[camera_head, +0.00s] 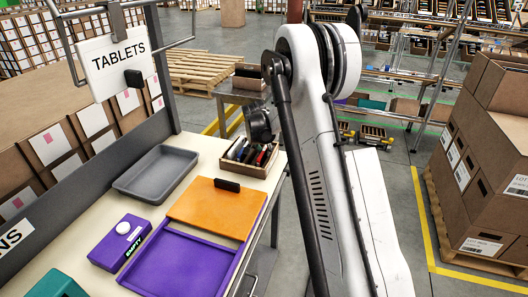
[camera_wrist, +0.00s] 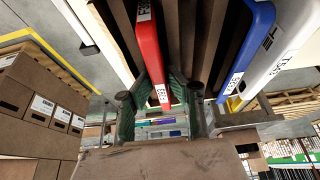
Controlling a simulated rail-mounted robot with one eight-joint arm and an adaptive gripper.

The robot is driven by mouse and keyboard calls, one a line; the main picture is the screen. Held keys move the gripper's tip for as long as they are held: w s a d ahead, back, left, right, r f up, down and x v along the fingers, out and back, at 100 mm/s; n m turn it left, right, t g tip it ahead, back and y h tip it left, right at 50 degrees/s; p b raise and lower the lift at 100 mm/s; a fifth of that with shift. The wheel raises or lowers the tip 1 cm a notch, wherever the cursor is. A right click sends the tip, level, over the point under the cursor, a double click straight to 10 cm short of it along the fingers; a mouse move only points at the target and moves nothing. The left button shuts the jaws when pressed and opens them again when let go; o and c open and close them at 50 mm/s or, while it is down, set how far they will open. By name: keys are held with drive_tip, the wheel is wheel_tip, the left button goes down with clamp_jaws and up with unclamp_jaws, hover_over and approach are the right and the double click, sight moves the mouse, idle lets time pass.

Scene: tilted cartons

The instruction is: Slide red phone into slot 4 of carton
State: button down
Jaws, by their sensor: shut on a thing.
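The red phone (camera_wrist: 150,50) shows in the wrist view, standing on edge with a white label at its lower end. My gripper (camera_wrist: 160,102) has its two green-padded fingers on either side of this end and is shut on it. Brown cardboard dividers of a carton (camera_wrist: 208,35) run beside the phone on the right. The phone's far end runs up out of the picture, and I cannot tell which slot it lines up with. Right of the dividers are a blue phone (camera_wrist: 246,48) and a whitish phone (camera_wrist: 287,42), both labelled. My gripper's fingers are not clear in the head view.
In the head view, a small brown box (camera_head: 231,164) with several items stands at the table's far end. A grey tray (camera_head: 155,172), an orange panel (camera_head: 216,206) and a purple tray (camera_head: 180,262) lie nearer. Stacked cartons (camera_head: 488,150) stand at right.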

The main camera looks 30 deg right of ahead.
drive_tip(key=c, duration=1.6)
unclamp_jaws()
drive_tip(key=shift+c, duration=0.2)
drive_tip(key=v, duration=1.2)
drive_tip(key=shift+r, duration=0.1)
wheel_tip(320, 180, up, 7)
drive_tip(key=p, duration=0.3)
